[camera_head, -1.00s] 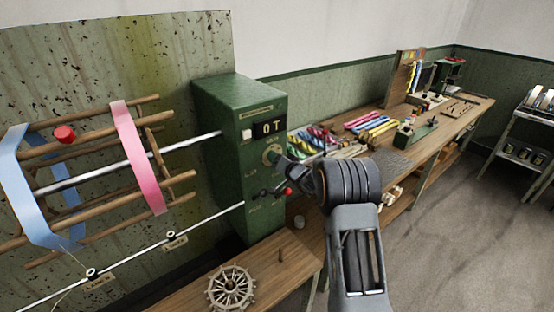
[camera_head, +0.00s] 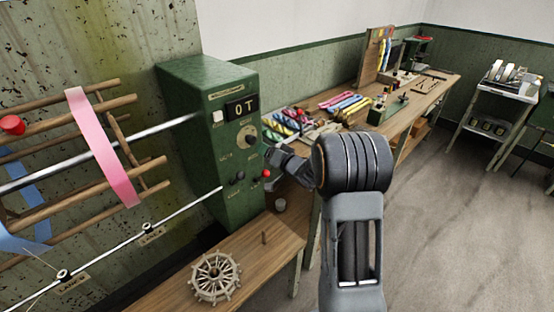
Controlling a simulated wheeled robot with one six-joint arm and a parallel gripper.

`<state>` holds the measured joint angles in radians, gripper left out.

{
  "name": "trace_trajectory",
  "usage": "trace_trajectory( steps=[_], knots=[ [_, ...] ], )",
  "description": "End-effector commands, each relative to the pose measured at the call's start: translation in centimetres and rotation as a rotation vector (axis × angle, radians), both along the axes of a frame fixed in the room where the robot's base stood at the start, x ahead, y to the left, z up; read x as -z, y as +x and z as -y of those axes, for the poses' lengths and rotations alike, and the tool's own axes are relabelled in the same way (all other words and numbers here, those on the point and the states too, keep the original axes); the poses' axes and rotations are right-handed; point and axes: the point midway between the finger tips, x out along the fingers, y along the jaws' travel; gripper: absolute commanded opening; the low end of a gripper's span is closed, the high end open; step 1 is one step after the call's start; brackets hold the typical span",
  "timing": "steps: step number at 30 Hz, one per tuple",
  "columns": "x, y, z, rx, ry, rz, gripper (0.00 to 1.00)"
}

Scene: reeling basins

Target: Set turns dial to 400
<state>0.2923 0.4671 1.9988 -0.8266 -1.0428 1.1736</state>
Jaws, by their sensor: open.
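The green control box (camera_head: 208,135) stands left of centre with a black display (camera_head: 241,107) that reads "0T". A round dial with a dark knob (camera_head: 249,138) sits below the display. I cannot read its markings. My gripper (camera_head: 269,156) is just below and right of the dial and appears apart from it. Its small dark jaws are open and nothing shows between them. My wrist hides part of the bench behind.
A white button (camera_head: 217,117) is left of the display. Dark knobs and a red knob (camera_head: 266,173) sit below the dial. A reel with a pink band (camera_head: 101,150) is at left. A spoked wheel (camera_head: 215,278) lies on the low wooden bench (camera_head: 262,242).

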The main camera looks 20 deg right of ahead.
Motion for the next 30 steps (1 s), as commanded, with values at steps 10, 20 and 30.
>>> trace_trajectory(
  steps=[10, 20, 30],
  knots=[
    [-0.1, -3.6, 1.6, 0.001, 0.000, -0.001, 0.65],
    [-0.1, -4.0, 1.7, 0.000, 0.001, 0.000, 0.65],
    [0.2, -3.9, 1.8, 0.007, -0.046, 0.002, 0.65]
  ],
)
